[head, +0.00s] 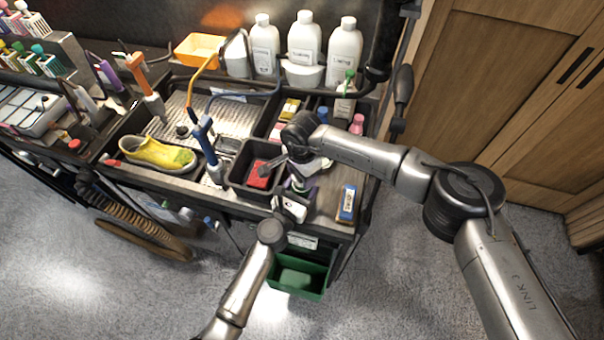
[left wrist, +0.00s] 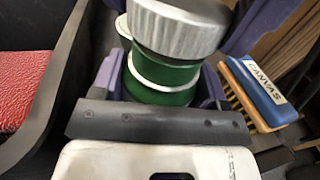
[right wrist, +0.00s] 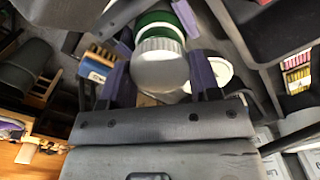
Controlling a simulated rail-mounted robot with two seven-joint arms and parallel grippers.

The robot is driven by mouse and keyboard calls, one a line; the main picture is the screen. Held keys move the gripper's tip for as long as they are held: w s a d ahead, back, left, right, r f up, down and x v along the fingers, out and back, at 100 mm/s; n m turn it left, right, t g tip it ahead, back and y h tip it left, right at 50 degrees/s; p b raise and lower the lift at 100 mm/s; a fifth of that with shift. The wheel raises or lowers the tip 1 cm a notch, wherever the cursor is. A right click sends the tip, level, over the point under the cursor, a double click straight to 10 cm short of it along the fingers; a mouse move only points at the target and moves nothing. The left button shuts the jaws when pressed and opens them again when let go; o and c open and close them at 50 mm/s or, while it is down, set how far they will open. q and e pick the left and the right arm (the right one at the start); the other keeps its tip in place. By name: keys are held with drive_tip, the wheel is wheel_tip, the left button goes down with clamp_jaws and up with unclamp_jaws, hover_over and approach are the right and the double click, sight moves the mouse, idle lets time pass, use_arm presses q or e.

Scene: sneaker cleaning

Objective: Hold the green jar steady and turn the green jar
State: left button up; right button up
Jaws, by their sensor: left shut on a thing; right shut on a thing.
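The green jar (left wrist: 165,75) has a dark green body with white bands and a ribbed silver lid (left wrist: 178,25). In the left wrist view it stands between the purple fingers of my left gripper (left wrist: 162,90), which is shut on its body. In the right wrist view the silver lid (right wrist: 160,62) lies between the purple fingers of my right gripper (right wrist: 161,78), which is shut on it. In the head view the jar is mostly hidden by both grippers at the bench's front right. Whether the lid has turned cannot be told.
A black bin with a red sponge (head: 259,174) is just left of the grippers. A blue brush marked CANVAS (head: 347,203) lies to the right. A yellow sneaker (head: 157,154) is farther left. White bottles (head: 304,42) stand at the back. A green bin (head: 297,280) hangs below the front edge.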

drive_tip(key=shift+r, duration=0.1)
idle(0.3)
drive_tip(key=shift+r, duration=2)
use_arm(q)
drive_tip(key=o, duration=1.8)
